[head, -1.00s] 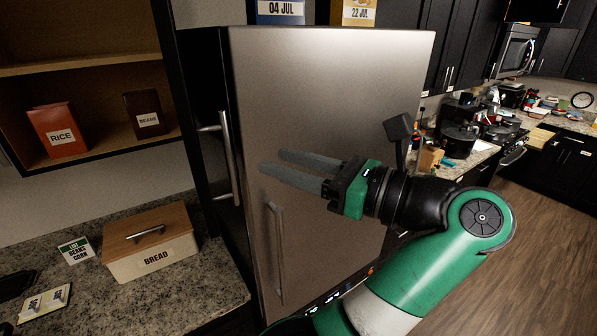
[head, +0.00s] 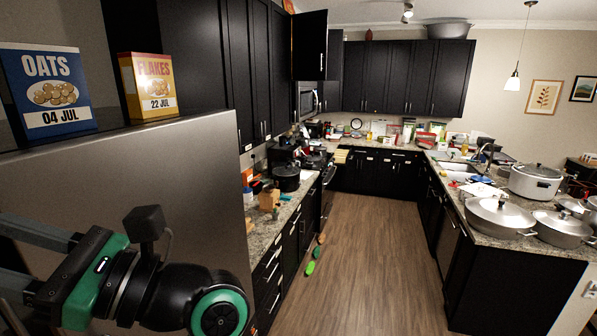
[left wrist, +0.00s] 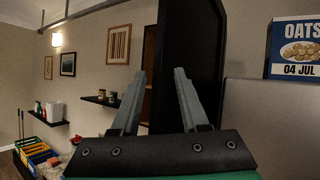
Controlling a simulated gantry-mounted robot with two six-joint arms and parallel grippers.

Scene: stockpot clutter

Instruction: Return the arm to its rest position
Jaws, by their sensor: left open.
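My left gripper (head: 14,255) is at the lower left of the head view, in front of the steel fridge (head: 190,160). Its grey fingers point left and are cut off by the frame edge. In the left wrist view the two fingers of the gripper (left wrist: 160,95) stand apart with nothing between them. The green and black wrist shows beside them in the head view. My right gripper is not in view.
An oats box (head: 48,90) and a flakes box (head: 148,88) stand on the fridge. Left counter (head: 290,205) holds a dark pot (head: 286,180). Several lidded pots, including one stockpot (head: 535,183), crowd the right counter. The wooden floor (head: 350,240) between is mostly clear.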

